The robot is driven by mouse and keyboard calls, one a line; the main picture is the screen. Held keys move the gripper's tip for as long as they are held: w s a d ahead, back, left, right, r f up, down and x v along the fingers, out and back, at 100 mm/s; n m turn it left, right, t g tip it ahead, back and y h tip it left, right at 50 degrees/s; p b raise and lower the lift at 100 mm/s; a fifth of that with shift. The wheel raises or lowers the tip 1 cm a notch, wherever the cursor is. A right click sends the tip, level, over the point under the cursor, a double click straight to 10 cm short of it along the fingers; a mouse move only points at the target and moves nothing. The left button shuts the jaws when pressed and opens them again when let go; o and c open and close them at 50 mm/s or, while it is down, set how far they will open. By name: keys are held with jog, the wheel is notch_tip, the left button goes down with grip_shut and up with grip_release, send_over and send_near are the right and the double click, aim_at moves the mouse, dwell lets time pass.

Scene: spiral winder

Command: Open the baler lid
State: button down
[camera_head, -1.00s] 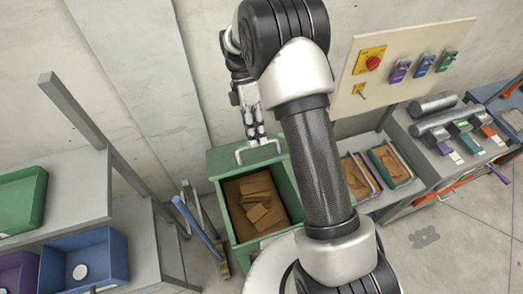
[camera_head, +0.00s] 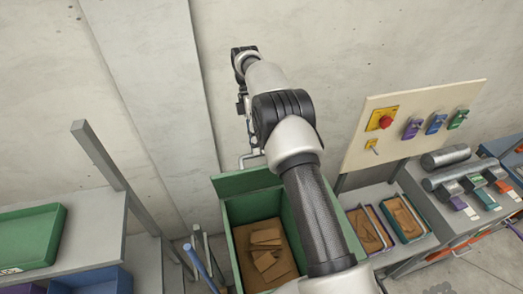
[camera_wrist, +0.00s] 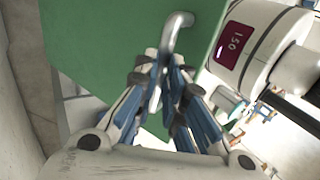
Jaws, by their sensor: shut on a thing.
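The baler is an open-topped green bin (camera_head: 229,222) with brown cardboard pieces (camera_head: 265,250) inside. Its green lid (camera_head: 246,181) stands raised and tilted at the back edge of the bin. The lid's grey bar handle (camera_head: 250,157) shows just above the lid, partly covered by my arm. In the wrist view the green lid (camera_wrist: 110,40) fills the upper middle, and the handle (camera_wrist: 177,32) runs down between the fingers. My gripper (camera_wrist: 162,78) is shut on the handle. In the head view my arm hides most of the gripper.
A concrete wall (camera_head: 290,40) rises close behind the lid. A grey rack (camera_head: 150,240) with green and blue trays stands at left, with a blue pole (camera_head: 197,262) beside the bin. A control board (camera_head: 410,125) and trays (camera_head: 400,215) are at right.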

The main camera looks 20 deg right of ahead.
jog(key=shift+w+f, duration=0.8)
jog(key=shift+w, duration=0.15)
jog(key=c, duration=2.1)
grip_release()
jog(key=o, duration=0.5)
jog(key=shift+w+f, duration=0.15)
jog(key=shift+w, duration=0.35)
jog(key=shift+s, duration=0.1)
